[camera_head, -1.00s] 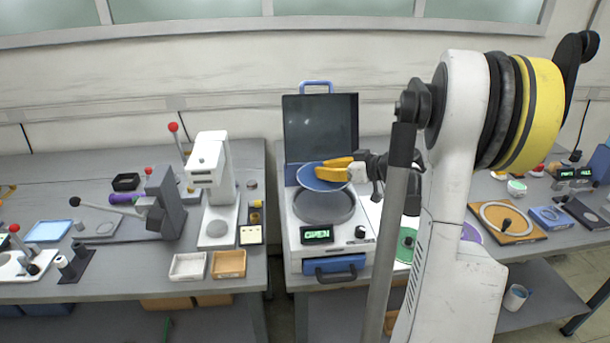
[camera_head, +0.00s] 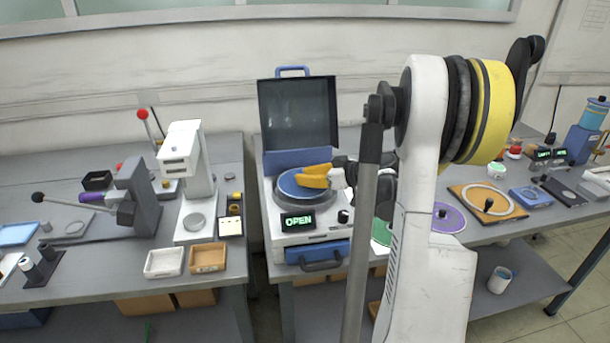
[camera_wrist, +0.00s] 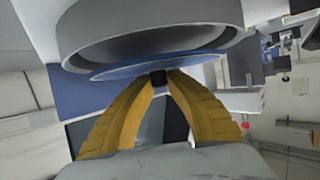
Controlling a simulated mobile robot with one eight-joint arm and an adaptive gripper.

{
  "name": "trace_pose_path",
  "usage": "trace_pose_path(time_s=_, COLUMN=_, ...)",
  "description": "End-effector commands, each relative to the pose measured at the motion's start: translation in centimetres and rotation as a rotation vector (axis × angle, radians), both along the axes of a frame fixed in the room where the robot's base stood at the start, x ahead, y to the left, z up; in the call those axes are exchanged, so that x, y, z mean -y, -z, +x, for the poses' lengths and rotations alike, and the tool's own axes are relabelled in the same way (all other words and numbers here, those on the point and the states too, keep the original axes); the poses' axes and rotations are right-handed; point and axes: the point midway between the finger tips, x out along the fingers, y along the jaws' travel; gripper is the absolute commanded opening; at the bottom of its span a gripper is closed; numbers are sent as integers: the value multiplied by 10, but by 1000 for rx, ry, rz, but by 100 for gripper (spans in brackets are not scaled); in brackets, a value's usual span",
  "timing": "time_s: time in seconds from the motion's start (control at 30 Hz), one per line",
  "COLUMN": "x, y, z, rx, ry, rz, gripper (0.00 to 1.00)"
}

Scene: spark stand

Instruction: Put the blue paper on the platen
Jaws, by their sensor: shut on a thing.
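The blue paper (camera_head: 290,181) is a flat blue disc over the round grey platen (camera_head: 306,205) of the white machine with its dark lid raised. My gripper (camera_head: 312,177) reaches in from the right, its yellow fingers over the paper. In the wrist view, the fingertips (camera_wrist: 160,77) are closed on a small black knob at the paper (camera_wrist: 118,71). The paper's edge lies close along the platen's rim (camera_wrist: 85,55) in that view. I cannot tell whether paper and platen touch. The paper hides much of the platen's top.
The raised lid (camera_head: 298,112) stands behind the platen. A green "OPEN" display (camera_head: 297,221) and a knob (camera_head: 343,216) are on the machine's front. A green disc (camera_head: 381,233) and purple disc (camera_head: 449,217) lie right. A white press (camera_head: 183,170) stands left.

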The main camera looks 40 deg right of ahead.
Motion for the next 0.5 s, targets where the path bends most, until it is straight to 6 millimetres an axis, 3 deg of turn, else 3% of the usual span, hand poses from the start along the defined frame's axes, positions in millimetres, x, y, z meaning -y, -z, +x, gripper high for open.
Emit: trace_pose_path(time_s=0.5, x=0, y=4, z=0, rx=0, ry=0, rz=0, gripper=0)
